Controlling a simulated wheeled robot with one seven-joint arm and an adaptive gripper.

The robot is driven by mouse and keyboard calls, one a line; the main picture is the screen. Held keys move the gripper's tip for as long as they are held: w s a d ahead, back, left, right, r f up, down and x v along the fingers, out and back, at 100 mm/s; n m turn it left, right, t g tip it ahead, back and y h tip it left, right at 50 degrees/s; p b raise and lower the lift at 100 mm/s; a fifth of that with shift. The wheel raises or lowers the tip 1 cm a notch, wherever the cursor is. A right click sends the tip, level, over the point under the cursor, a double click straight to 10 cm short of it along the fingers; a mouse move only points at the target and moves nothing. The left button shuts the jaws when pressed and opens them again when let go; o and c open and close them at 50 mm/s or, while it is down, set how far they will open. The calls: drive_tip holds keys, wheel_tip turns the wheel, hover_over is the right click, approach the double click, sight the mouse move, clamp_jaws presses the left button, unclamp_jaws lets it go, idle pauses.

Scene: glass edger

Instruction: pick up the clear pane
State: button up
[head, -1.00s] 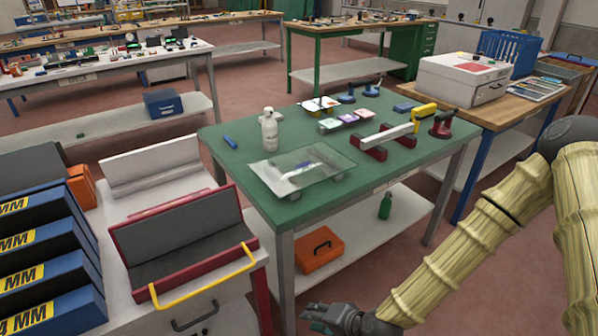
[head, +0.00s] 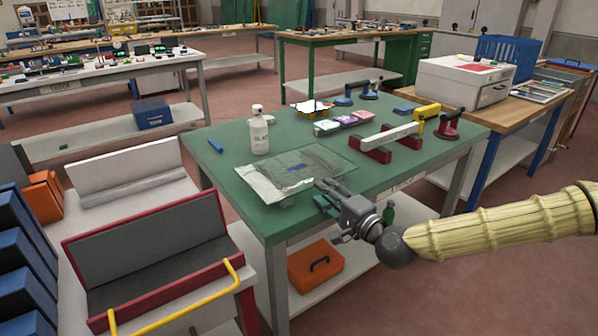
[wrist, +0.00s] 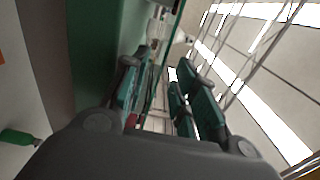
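The clear pane (head: 322,158) lies flat, slightly raised above the green table (head: 215,172), near its front left edge. A dark patch shows through it and its left part reflects brightly. My gripper (head: 324,193) is at the pane's front right edge, roughly level with it. In the wrist view my gripper (wrist: 162,70) has its green-padded fingers apart. A thin glassy edge, seemingly the pane (wrist: 160,62), runs between them. I cannot tell whether either finger touches it.
A white bottle (head: 259,133) stands behind the pane, with a blue marker (head: 215,146) to its left. Red blocks with a pale bar (head: 392,136) lie to the right. A red-framed rack (head: 150,250) stands at the left. An orange case (head: 315,268) sits on the lower shelf.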

sight(300, 174)
drive_tip(key=x, duration=0.4)
drive_tip(key=shift+a+f, duration=0.15)
drive_tip(key=shift+a, duration=0.25)
drive_tip(key=shift+r+x, duration=0.15)
drive_tip(key=shift+x, duration=1.5)
drive_tip(key=shift+r+x, duration=0.15)
drive_tip(key=shift+x, duration=1.55)
clamp_jaws()
